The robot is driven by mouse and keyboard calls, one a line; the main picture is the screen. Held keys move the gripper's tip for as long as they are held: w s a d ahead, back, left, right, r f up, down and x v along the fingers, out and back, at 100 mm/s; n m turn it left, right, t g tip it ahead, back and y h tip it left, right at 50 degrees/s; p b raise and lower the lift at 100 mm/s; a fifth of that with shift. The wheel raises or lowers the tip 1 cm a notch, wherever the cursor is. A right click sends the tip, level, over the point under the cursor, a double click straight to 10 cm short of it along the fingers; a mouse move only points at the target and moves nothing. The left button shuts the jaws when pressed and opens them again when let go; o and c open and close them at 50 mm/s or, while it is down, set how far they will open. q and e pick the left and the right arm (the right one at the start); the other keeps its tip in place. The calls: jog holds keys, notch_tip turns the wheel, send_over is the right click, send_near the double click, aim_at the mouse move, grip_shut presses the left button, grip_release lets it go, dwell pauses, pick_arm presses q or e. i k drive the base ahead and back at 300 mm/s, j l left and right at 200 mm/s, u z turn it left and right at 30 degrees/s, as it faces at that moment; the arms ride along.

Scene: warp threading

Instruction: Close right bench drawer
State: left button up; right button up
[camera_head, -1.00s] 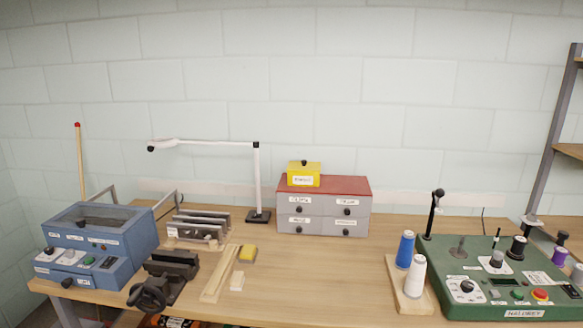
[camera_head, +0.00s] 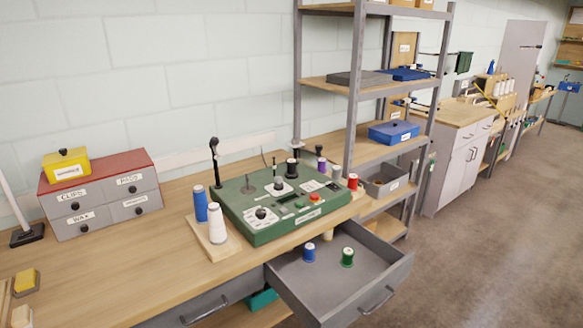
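The right bench drawer (camera_head: 318,284) is pulled out from under the wooden bench, at the lower middle right of the head view. It is a grey open box with a bar handle (camera_head: 377,300) on its front. A blue spool (camera_head: 309,253) and a green spool (camera_head: 347,257) stand inside it, and a pale spool (camera_head: 328,235) shows near the bench edge. Neither of my grippers is in view.
The bench top (camera_head: 150,255) holds a green control box (camera_head: 275,205), a spool board and a small drawer cabinet (camera_head: 100,195). A shut drawer handle (camera_head: 205,310) is left of the open drawer. Shelves (camera_head: 375,155) stand right; the floor (camera_head: 480,240) there is clear.

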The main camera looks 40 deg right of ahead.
aim_at(322, 293)
jog(key=z, duration=2)
